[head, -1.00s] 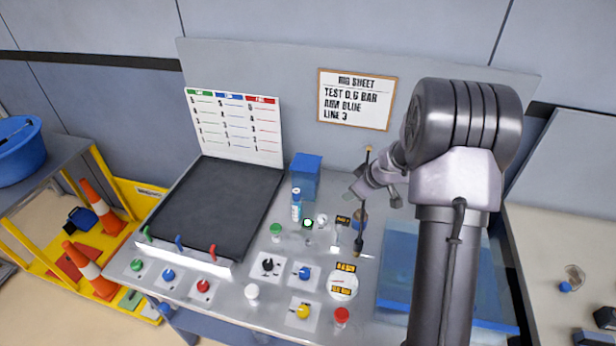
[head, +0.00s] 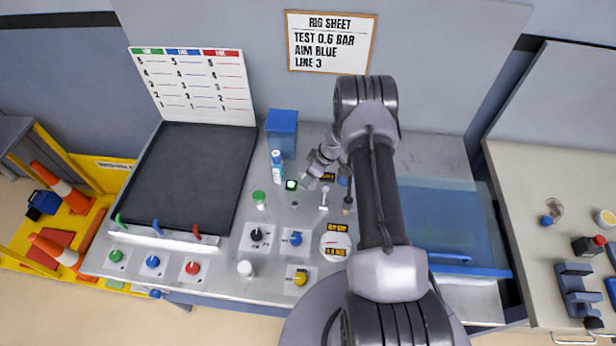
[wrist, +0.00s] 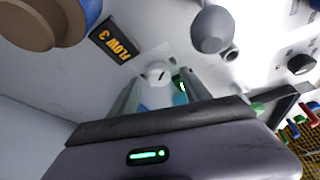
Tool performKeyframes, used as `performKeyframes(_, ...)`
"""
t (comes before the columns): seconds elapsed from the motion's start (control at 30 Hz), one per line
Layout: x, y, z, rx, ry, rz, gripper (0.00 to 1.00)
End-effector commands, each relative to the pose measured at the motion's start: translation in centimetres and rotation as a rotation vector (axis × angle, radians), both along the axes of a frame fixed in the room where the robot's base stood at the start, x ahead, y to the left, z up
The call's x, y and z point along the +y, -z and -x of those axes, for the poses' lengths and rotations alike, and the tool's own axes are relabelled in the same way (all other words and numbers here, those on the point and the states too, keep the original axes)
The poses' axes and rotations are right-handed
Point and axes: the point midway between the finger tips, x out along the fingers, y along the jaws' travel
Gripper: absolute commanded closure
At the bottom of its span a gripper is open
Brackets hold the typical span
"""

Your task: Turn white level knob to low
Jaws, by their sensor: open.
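A small round white knob (wrist: 157,72) with a dark mark on its face shows in the wrist view, between my finger tips. I take it as the level knob; its scale and low mark cannot be read. My gripper (wrist: 160,82) is open around or just short of the knob; contact cannot be told.
A small lever (head: 323,198) stands just right of my gripper; a grey rounded handle (wrist: 210,30) is close in the wrist view. A FLOW 3 label (wrist: 112,40) is nearby. A gauge (head: 336,243) lies in front.

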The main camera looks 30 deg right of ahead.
Motion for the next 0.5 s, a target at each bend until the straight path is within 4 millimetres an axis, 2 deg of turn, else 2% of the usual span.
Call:
performKeyframes(0.1, 0.23, 0.95, -0.33, -0.001, 0.0, 0.001, 0.44)
performKeyframes(0.37, 0.29, 1.14, -0.42, 0.0, 0.001, 0.0, 0.44)
performKeyframes(0.4, 0.29, 1.14, -0.42, 0.0, 0.001, 0.0, 0.46)
performKeyframes(0.5, 0.29, 1.13, -0.41, 0.0, 0.001, 0.0, 0.66)
